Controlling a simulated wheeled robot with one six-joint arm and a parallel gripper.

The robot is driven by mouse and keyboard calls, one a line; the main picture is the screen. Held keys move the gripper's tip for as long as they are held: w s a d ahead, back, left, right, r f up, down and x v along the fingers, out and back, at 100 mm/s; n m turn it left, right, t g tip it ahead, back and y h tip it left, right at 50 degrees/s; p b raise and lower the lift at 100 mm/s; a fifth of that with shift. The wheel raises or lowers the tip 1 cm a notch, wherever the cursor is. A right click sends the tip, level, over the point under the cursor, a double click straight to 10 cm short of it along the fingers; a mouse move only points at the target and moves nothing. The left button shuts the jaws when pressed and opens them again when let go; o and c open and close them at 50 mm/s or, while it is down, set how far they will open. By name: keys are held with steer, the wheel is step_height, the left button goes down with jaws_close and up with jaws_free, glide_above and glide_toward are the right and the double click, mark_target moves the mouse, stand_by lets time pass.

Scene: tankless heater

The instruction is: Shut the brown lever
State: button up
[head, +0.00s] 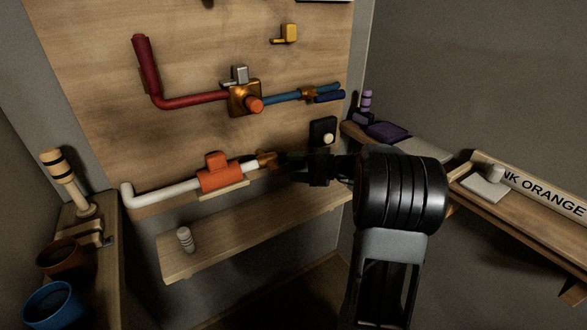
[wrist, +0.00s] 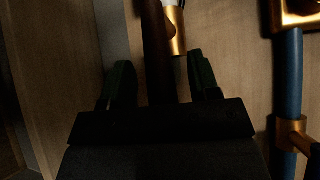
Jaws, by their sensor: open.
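My gripper (head: 288,161) is at the right end of the lower white pipe (head: 165,193), just right of a brass fitting (head: 265,160). In the wrist view my gripper (wrist: 161,80) is open, with its two dark fingers apart. A dark brown bar (wrist: 155,50), which looks like the brown lever, runs between the fingers. The brass fitting (wrist: 176,32) is just beyond the fingertips, right of the bar. Contact between fingers and bar cannot be told. In the head view the bar is hidden or too dark to make out.
An orange block (head: 220,174) sits on the white pipe. Above are a red pipe (head: 145,70), a brass valve box (head: 245,97) and a blue pipe (head: 282,97). A wooden shelf (head: 215,245) is below. A black panel (head: 322,131) with a pale knob is near my gripper.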

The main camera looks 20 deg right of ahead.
steer(key=shift+w+a, duration=0.2)
steer(key=shift+a, duration=0.1)
jaws_close()
stand_by(0.5)
